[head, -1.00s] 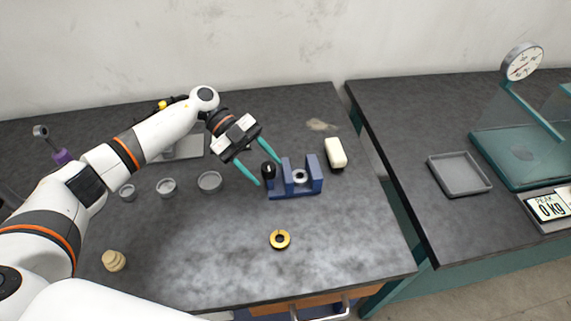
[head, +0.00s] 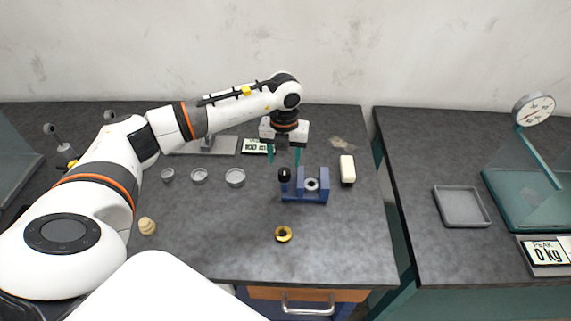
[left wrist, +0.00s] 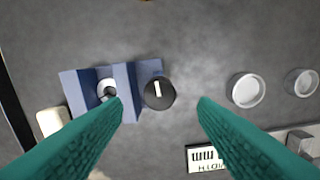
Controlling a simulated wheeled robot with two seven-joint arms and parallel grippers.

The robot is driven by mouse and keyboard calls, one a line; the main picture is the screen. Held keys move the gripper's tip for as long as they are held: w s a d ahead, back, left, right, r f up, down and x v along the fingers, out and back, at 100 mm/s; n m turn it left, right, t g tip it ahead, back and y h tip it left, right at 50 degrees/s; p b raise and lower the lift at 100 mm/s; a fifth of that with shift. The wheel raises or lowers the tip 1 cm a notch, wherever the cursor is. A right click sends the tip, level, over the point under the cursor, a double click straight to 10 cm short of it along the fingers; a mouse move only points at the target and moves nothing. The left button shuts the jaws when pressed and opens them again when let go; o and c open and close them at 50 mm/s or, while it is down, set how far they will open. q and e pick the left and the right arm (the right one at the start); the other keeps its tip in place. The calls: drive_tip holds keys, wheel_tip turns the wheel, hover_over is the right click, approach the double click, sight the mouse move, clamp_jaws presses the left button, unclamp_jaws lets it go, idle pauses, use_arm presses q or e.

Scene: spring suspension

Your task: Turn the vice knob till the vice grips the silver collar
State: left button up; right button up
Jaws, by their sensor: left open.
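The blue vice (head: 318,186) stands on the dark bench, and it also shows in the left wrist view (left wrist: 124,82). The silver collar (head: 311,184) sits between its jaws, also visible in the left wrist view (left wrist: 107,88); I cannot tell whether both jaws touch it. The black vice knob (head: 284,174) is on the vice's left side, with a white mark on its face in the left wrist view (left wrist: 159,92). My left gripper (head: 284,158) points down with teal fingers open and empty, just behind and above the knob. In the left wrist view the knob lies beyond the fingertips (left wrist: 160,100), nearer the left finger.
A brass ring (head: 283,234) lies in front of the vice. A white block (head: 347,169) is right of it. Several grey round dishes (head: 235,177) stand to the left. A small display (head: 258,146) is behind. The bench front is mostly clear.

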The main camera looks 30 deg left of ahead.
sight(284, 171)
use_arm(q)
wheel_tip(284, 171, down, 4)
drive_tip(key=shift+r+p, duration=0.1)
drive_tip(key=shift+p, duration=0.35)
drive_tip(key=shift+f, duration=0.6)
use_arm(e)
drive_tip(key=shift+s+d+r, duration=0.4)
drive_tip(key=shift+d+r, duration=0.3)
drive_tip(key=shift+d, duration=0.15)
use_arm(q)
drive_tip(key=c, duration=1)
drive_tip(key=shift+o, duration=0.2)
drive_tip(key=shift+f+m+b, duration=0.1)
drive_tip(key=shift+m+b, duration=0.4)
drive_tip(key=shift+b, duration=0.05)
use_arm(e)
drive_tip(key=shift+a+f, duration=0.4)
drive_tip(key=shift+f, duration=0.2)
